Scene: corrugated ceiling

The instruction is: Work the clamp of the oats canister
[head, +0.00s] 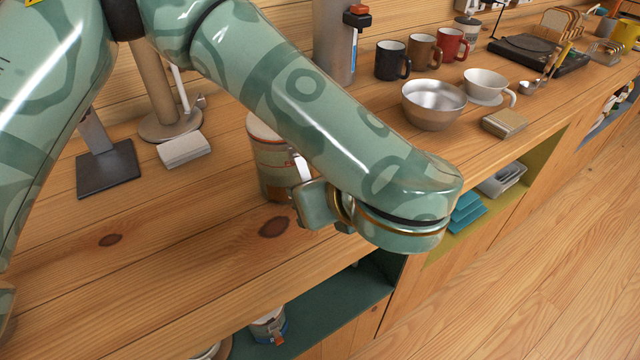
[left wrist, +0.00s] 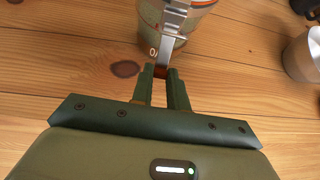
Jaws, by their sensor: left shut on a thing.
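The oats canister (head: 268,160) stands upright on the wooden counter, partly hidden behind my left arm in the head view. In the left wrist view the canister (left wrist: 150,22) is cut off by the top edge. Its metal clamp (left wrist: 173,22) runs down the near side and ends in a reddish-brown tip; it also shows in the head view (head: 301,167). My left gripper (left wrist: 161,73) is shut on the lower end of the clamp, its green fingers on either side. My right gripper is not in view.
A steel bowl (head: 433,112), several mugs (head: 391,61) and a small box (head: 504,123) stand right of the canister. A white block (head: 184,150) and a stand with a dark base (head: 108,169) are left. Open shelves (head: 325,305) lie below the counter edge.

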